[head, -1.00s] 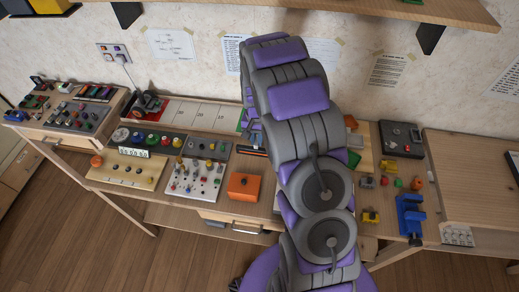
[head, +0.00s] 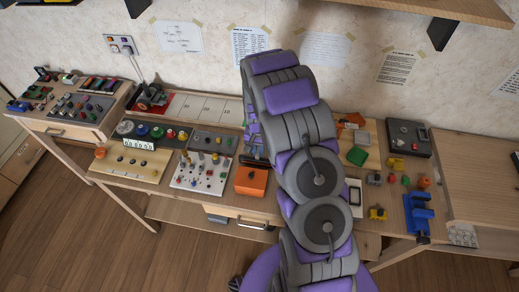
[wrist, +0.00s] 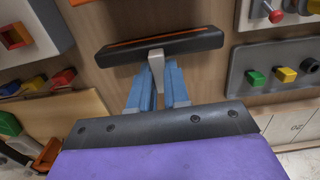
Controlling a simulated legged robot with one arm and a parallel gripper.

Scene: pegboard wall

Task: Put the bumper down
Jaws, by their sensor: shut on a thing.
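The bumper is a dark bar with a thin orange stripe and a short grey stem. In the wrist view the bumper (wrist: 160,46) lies across the top middle, its stem running back between the blue fingers. My gripper (wrist: 157,82) is shut on that stem. In the head view the bumper (head: 253,161) shows just behind an orange box, and my purple gripper (head: 252,143) is partly hidden by my arm. The bumper is over or on the wooden table; I cannot tell whether it touches.
The orange box (head: 251,181) is close in front of the bumper. A grey panel with knobs (head: 203,174) is to the left. A blue clamp-like part (head: 418,213) and a dark box (head: 404,137) are to the right. Bare table around the bumper is narrow.

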